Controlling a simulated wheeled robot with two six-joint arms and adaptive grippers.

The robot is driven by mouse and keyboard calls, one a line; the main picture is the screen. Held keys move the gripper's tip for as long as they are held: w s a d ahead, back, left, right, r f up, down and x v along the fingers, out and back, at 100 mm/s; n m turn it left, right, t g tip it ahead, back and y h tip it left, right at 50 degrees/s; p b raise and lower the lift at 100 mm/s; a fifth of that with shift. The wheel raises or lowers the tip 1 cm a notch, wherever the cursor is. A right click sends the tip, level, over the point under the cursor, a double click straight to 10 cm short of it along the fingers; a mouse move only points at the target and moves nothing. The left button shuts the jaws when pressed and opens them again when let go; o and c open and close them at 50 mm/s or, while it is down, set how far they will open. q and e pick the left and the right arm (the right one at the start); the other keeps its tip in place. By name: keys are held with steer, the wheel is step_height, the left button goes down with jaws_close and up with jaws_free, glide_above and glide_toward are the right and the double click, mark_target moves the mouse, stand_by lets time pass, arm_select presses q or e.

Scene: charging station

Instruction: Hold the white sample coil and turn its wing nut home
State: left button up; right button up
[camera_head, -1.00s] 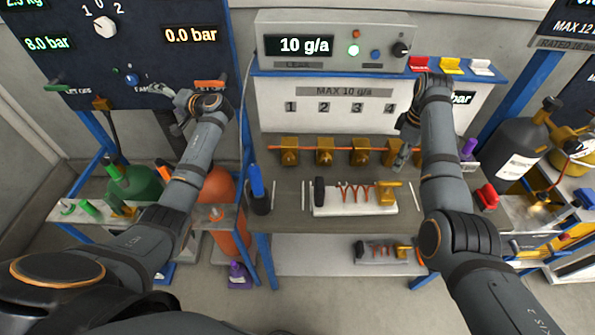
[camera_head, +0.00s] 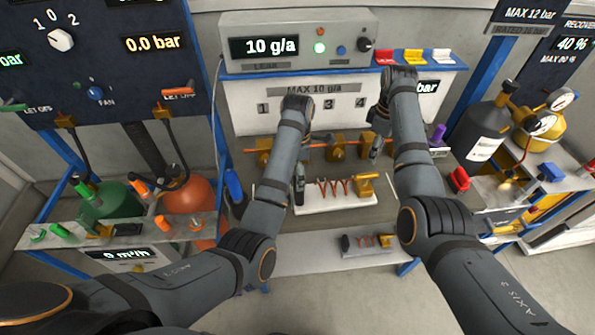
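The white sample coil has a white base (camera_head: 335,203) on the bench, with a copper coil (camera_head: 335,187) over it. A dark block stands at its left end and a brass wing nut (camera_head: 366,186) at its right end. My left gripper (camera_head: 299,172) hangs at the dark left end, mostly hidden by my forearm; I cannot tell whether it touches or grips. My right gripper (camera_head: 376,148) points down above the wing nut, apart from it. Its fingers are too small and dark to tell whether they are open.
A rail with several brass fittings (camera_head: 337,150) runs behind the coil. A smaller coil unit (camera_head: 366,244) sits on the lower shelf. A red object (camera_head: 459,180) and a dark bottle (camera_head: 482,132) stand right. A blue-handled tool (camera_head: 233,186) stands left.

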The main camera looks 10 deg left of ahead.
arm_select(q)
steer(key=shift+f, duration=0.25)
step_height(320, 180, down, 10)
steer(key=shift+f, duration=0.1)
steer(key=c, duration=1.5)
arm_select(e)
steer(key=shift+o, duration=0.2)
